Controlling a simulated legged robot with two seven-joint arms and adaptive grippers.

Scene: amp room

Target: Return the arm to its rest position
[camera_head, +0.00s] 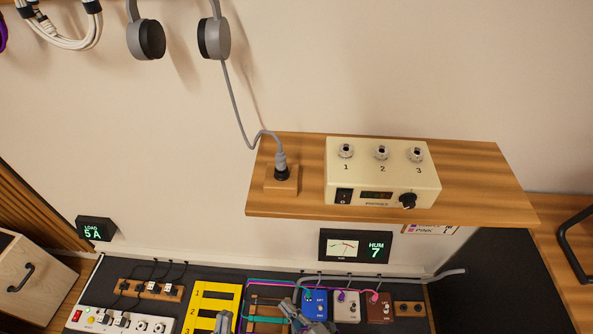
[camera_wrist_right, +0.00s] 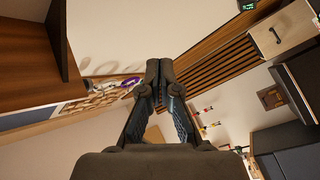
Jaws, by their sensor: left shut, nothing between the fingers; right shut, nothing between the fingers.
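My right gripper (camera_head: 290,308) shows at the bottom edge of the head view, in front of the pedal row, its arm leaving at lower right. In the right wrist view the right gripper (camera_wrist_right: 160,70) is shut, its fingertips together and nothing between them. My left gripper (camera_head: 223,322) shows only as a small grey tip at the bottom edge, over the yellow panel. It is shut and empty.
A wooden shelf (camera_head: 480,180) holds a cream box (camera_head: 382,180) and a socket block with a grey plug (camera_head: 281,165). Headphones (camera_head: 214,38) hang above. Below are a blue pedal (camera_head: 315,304), a yellow panel (camera_head: 207,300) and a power strip (camera_head: 115,321).

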